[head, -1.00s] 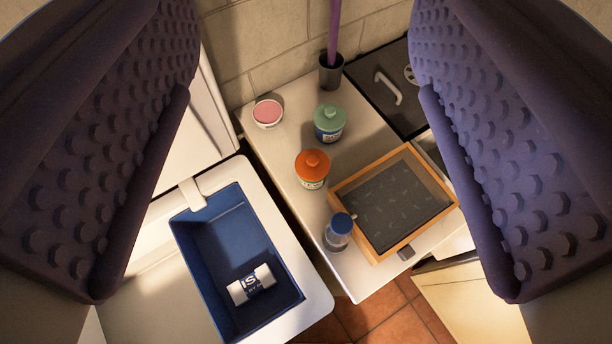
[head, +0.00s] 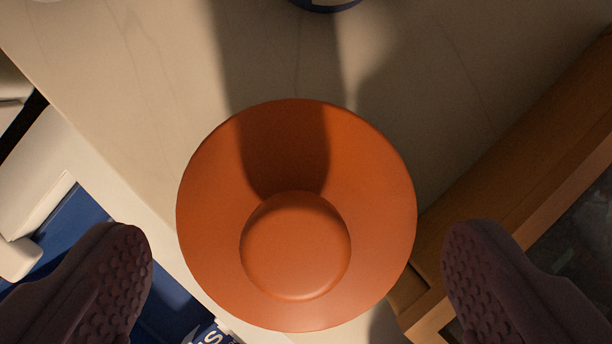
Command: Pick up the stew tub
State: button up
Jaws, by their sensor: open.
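A tub with a round orange lid and a round knob (head: 296,215) fills the middle of the head view, seen from straight above. The lid hides its body and label, so I cannot read whether it says stew. My gripper (head: 298,236) is open, with one studded finger to the left of the lid and one to the right. A gap shows between each finger and the lid, and nothing is held.
A wooden frame with a dark panel (head: 560,150) lies close on the right. A blue basin (head: 75,220) is at the left, with a white and blue item (head: 210,334) partly visible. The pale counter (head: 160,70) is clear beyond the tub, up to a blue-edged object (head: 325,5) at the top.

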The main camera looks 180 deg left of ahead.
jog(key=x, duration=0.1)
jog(key=b+x, duration=0.1)
jog(key=x, duration=0.2)
jog(key=shift+s+f+b, duration=0.2)
jog(key=shift+f+b, duration=0.05)
jog(key=shift+b, duration=0.1)
jog(key=shift+w+f, duration=0.15)
jog(key=c, duration=0.8)
